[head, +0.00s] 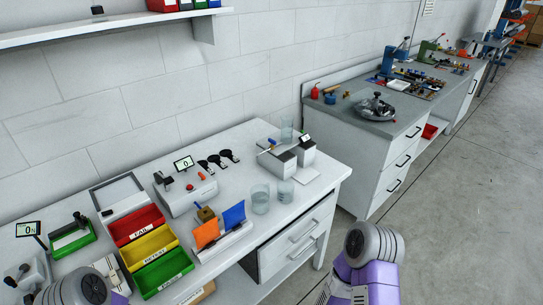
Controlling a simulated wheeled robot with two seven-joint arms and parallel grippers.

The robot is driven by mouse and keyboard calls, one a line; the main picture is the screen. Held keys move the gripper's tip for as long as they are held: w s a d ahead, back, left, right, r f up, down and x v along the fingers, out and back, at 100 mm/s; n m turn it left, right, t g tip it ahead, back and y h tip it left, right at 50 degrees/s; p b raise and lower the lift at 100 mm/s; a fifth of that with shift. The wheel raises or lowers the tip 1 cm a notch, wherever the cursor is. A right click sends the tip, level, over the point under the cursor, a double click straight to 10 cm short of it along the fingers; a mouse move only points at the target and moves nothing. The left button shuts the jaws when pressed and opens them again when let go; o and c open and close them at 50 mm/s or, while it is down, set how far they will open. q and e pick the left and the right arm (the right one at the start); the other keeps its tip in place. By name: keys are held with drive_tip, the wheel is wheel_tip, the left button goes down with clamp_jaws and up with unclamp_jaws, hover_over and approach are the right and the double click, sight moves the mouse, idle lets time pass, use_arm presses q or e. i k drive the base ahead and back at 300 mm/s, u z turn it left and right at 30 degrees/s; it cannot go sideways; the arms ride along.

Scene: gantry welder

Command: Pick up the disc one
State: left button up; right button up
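Several small black round pieces (216,160) lie in a short row on the white bench (305,195), near the wall. They look like flat discs with small tabs, but they are too small to read any marking, so I cannot tell which is disc one. My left arm shows at the bottom left and my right arm at the bottom right, both as purple links with grey round joints. Neither gripper's fingers show in the head view. Nothing visible is touching the black pieces.
Red (136,225), yellow (150,245) and green (163,272) bins stand left of a grey tester (186,192). Orange and blue cards (234,214), glass beakers (261,198) and a grey two-block device (285,155) stand right. A second bench (395,130) is beyond; open floor lies right.

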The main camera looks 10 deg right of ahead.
sight(225, 153)
drive_tip(key=z, duration=1.8)
drive_tip(key=i, duration=2.15)
drive_tip(key=u, duration=2.35)
